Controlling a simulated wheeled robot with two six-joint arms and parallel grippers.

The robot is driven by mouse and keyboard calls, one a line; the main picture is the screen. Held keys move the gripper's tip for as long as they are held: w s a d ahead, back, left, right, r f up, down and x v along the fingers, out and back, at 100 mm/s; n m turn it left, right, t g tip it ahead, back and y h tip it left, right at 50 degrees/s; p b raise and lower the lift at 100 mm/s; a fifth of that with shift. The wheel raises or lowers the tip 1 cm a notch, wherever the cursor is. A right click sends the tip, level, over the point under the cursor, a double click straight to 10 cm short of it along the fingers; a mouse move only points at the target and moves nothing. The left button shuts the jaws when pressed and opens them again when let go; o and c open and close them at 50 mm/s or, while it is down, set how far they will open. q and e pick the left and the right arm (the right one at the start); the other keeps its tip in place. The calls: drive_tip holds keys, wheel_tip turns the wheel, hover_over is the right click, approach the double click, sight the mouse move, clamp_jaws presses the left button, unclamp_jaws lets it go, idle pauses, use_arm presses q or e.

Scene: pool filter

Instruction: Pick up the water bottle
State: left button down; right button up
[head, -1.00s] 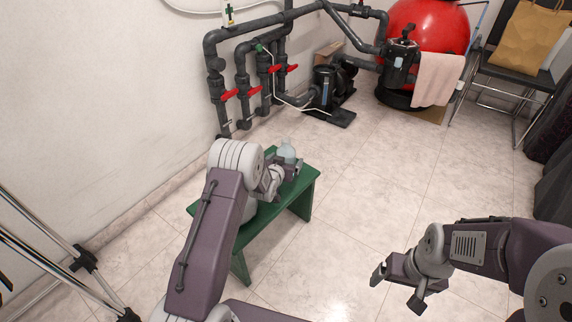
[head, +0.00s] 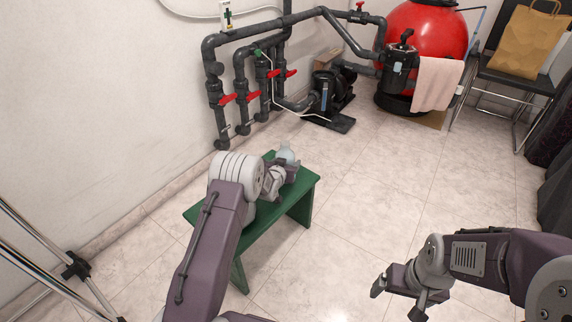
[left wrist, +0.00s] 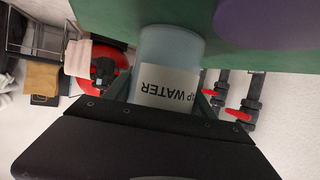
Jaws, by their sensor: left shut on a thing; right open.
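The water bottle (head: 287,153) is pale and translucent, over the green bench (head: 303,184), partly hidden behind my left gripper (head: 287,168). In the left wrist view the bottle (left wrist: 172,48) appears upside down, with a white label reading WATER. My left gripper's fingers (left wrist: 165,98) are on both sides of it, shut on it. The bottle's base is by the green bench top (left wrist: 120,15); I cannot tell whether they touch. My right gripper (head: 397,297) is open and empty above the floor at the lower right, away from the bench.
Grey pipes with red valve handles (head: 229,98) run along the wall behind the bench. A pump (head: 330,92), red tank (head: 425,35) and chair (head: 500,80) stand at the back. Metal poles (head: 45,240) are at left. A purple round thing (left wrist: 282,18) is near the bottle. The middle floor is clear.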

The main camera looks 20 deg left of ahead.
sight(287, 152)
use_arm(q)
wheel_tip(287, 152, up, 5)
drive_tip(key=p, duration=0.3)
drive_tip(key=shift+p, duration=0.4)
drive_tip(key=s+d+r+p, duration=0.5)
drive_tip(key=d+r+p, duration=0.1)
drive_tip(key=d, duration=0.4)
drive_tip(key=shift+s, duration=0.4)
drive_tip(key=shift+r, duration=0.1)
